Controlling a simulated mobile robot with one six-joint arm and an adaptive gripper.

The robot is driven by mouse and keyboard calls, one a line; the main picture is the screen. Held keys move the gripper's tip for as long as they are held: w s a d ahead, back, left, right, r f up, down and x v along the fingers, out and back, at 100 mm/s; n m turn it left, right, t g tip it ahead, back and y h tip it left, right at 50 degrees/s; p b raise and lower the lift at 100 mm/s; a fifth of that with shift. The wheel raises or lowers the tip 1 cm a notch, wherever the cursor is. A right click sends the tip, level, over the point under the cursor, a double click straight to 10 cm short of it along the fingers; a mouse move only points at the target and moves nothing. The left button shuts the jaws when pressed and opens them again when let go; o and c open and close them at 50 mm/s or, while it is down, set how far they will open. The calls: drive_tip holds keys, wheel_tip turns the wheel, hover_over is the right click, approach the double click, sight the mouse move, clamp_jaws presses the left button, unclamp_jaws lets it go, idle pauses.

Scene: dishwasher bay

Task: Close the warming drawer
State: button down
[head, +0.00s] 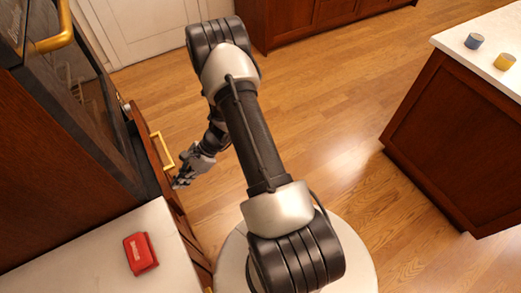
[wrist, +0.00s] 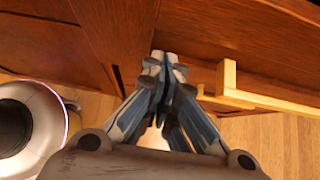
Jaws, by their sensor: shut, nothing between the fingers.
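The warming drawer (head: 148,142) is at the left of the head view, below the dark oven front. Its wooden front stands out a little from the cabinet. Its gold bar handle (head: 163,151) also shows in the wrist view (wrist: 260,101), right of the fingers. My gripper (head: 177,185) is shut and empty, at the drawer front on the near side of the handle. In the wrist view the closed fingertips (wrist: 164,58) are at the wooden front; I cannot tell whether they touch it.
A white counter (head: 75,250) with a red box (head: 141,253) is at the near left. An oven handle (head: 50,38) juts out at upper left. The wood floor between is clear.

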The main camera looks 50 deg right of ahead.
drive_tip(key=shift+w+a+b, duration=0.1)
drive_tip(key=shift+w+a, duration=0.25)
drive_tip(key=shift+a, duration=0.5)
drive_tip(key=shift+w+a+b, duration=0.15)
drive_tip(key=shift+w+a, duration=0.25)
drive_tip(key=shift+a, duration=0.5)
drive_tip(key=shift+w+a+b, duration=0.1)
drive_tip(key=shift+w+a, duration=0.25)
drive_tip(key=shift+a, duration=0.5)
drive_tip(key=shift+d, duration=0.15)
drive_tip(key=f+p+v, duration=0.1)
drive_tip(key=v, duration=0.5)
drive_tip(key=d+f+p+v, duration=0.1)
drive_tip(key=p+v, duration=0.1)
drive_tip(key=v, duration=0.5)
drive_tip(key=shift+s+d, duration=0.3)
drive_tip(key=shift+s, duration=0.1)
drive_tip(key=shift+r, duration=0.1)
